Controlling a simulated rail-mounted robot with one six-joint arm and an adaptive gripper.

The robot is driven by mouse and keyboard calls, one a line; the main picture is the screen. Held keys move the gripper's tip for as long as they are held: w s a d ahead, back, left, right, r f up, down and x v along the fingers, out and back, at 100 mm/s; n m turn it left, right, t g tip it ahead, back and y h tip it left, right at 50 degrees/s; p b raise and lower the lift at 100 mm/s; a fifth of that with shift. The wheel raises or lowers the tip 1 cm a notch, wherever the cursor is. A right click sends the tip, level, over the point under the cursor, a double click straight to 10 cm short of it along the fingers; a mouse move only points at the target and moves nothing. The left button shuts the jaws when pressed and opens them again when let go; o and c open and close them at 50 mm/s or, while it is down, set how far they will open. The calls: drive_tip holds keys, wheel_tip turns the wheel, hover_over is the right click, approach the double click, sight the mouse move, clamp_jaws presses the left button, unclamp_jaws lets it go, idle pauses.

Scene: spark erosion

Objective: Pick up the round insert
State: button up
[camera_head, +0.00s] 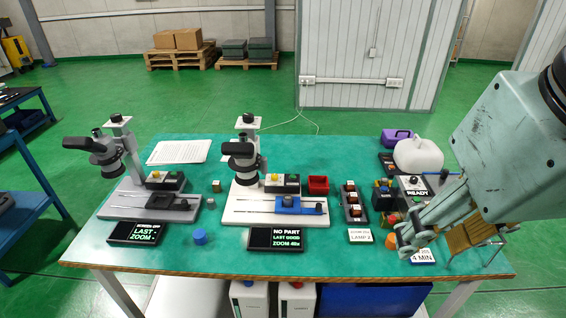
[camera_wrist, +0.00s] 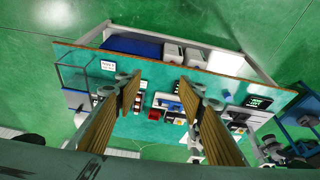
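I cannot tell for sure which piece is the round insert. A blue round piece (camera_head: 200,237) lies on the green table at the front left, between two dark displays. An orange round piece (camera_head: 391,242) lies at the right, close beside my gripper. My gripper (camera_head: 430,243) is above the right front of the table. In the wrist view my gripper (camera_wrist: 158,88) has its two fingers wide apart, with nothing between them.
Two microscopes (camera_head: 106,153) (camera_head: 243,158) stand on bases at the left and middle. A red bin (camera_head: 318,184), a dark tray with brown pieces (camera_head: 353,203) and a white container (camera_head: 418,155) stand further right. Bare table shows around the front displays (camera_head: 138,233) (camera_head: 275,239).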

drive_tip(key=shift+w, duration=0.1)
drive_tip(key=n+g+p, duration=0.4)
drive_tip(key=n+p, duration=0.4)
drive_tip(key=n, duration=1.1)
hover_over(287, 198)
wheel_tip(287, 198, down, 29)
drive_tip(key=shift+f, duration=0.15)
drive_tip(key=shift+f, duration=4.3)
